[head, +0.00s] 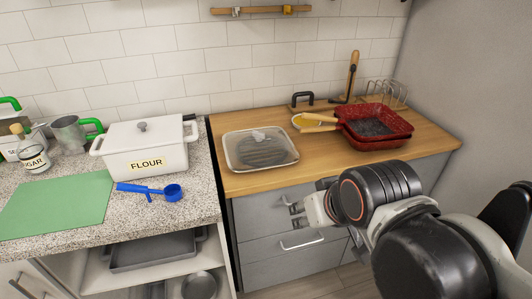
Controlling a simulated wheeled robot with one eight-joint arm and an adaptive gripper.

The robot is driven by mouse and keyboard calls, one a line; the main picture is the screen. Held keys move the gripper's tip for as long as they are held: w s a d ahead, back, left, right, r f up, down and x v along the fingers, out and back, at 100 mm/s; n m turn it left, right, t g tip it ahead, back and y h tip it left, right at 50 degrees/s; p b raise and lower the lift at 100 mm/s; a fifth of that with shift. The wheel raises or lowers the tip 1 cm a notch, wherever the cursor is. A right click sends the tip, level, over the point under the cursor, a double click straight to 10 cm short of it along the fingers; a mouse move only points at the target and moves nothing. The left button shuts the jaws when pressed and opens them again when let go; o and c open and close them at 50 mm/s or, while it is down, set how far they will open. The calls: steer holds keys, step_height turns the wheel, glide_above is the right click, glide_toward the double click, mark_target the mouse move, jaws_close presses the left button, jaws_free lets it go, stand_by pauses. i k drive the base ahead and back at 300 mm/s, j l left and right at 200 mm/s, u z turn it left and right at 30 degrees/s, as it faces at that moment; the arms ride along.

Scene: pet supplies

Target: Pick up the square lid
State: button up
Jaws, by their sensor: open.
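A clear, rounded-square lid (235,157) with a pale rim lies on the wooden counter, left of the red pans. A small greyish knob or handle shows near its top middle. A dark ridged shape shows through it; I cannot tell whether that is under the lid or part of it. My gripper (295,214) is in front of the grey drawers, below the counter's front edge and to the lower right of the lid. It is open, apart from the lid, and its fingers are small and partly hidden by my wrist.
Two stacked red square pans (374,139) with wooden handles stand right of the lid, beside a small yellow-filled bowl (312,121). A wire rack (388,93) is behind. The white FLOUR box (146,146), blue scoop (152,190) and green mat (55,205) occupy the left granite counter.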

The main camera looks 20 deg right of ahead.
mark_target(242, 152)
steer(key=i+j, duration=0.45)
steer(key=i+j+z, duration=0.1)
steer(key=i+j, duration=0.3)
steer(key=j, duration=0.2)
steer(key=z, duration=1.5)
